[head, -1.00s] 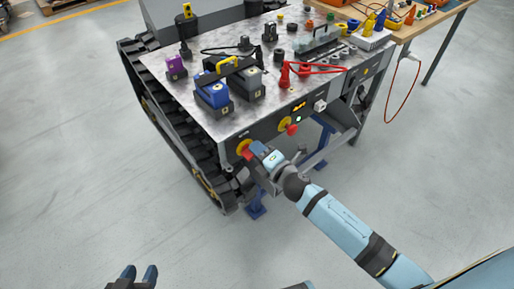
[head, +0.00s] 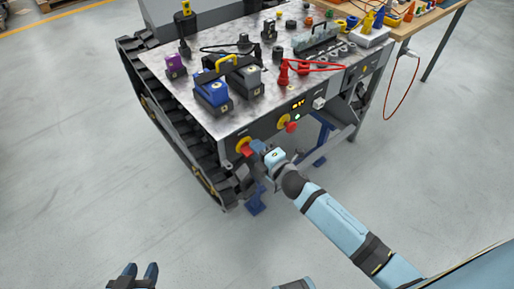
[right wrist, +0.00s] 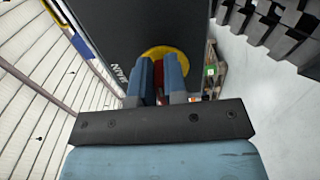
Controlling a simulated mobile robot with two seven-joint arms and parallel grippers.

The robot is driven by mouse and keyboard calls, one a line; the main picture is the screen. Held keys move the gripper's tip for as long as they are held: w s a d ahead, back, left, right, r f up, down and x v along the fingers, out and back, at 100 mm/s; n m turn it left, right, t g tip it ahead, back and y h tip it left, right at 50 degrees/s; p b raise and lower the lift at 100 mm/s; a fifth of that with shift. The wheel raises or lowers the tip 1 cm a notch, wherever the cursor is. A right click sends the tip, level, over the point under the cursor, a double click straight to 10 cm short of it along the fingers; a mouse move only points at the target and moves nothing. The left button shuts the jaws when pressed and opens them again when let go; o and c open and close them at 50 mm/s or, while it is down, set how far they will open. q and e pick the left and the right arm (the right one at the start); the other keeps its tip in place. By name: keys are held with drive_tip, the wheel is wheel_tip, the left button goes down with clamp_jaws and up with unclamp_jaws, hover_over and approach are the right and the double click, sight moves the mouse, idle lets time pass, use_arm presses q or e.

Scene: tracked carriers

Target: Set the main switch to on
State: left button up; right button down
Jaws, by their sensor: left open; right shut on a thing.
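The main switch is a red handle on a yellow disc (head: 243,146) at the left end of the carrier's front panel. The right wrist view shows its yellow disc (right wrist: 168,52) beside the lettering MAIN. My right gripper (head: 256,149) is at this switch. In the right wrist view, its two blue fingers (right wrist: 160,75) are shut on the red handle, which shows between them. The fingers hide much of the handle, so I cannot tell its setting. My left gripper (head: 139,271) is open and empty at the bottom left, away from the carrier.
A second red knob on a yellow disc (head: 285,123) sits further right on the panel, near a small orange display (head: 298,105). Blue, grey and purple blocks and red plugs stand on the metal top (head: 205,120). A wooden table (head: 430,18) is behind right. The floor in front is clear.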

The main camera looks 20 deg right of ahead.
drive_tip(key=c, duration=1.2)
unclamp_jaws()
drive_tip(key=shift+o, duration=0.2)
drive_tip(key=shift+s, duration=0.1)
use_arm(q)
drive_tip(key=shift+a+p, duration=0.1)
drive_tip(key=shift+p, duration=0.35)
use_arm(e)
drive_tip(key=v, duration=1.3)
drive_tip(key=shift+s, duration=0.35)
use_arm(q)
drive_tip(key=shift+s, duration=0.1)
use_arm(e)
drive_tip(key=shift+d, duration=0.1)
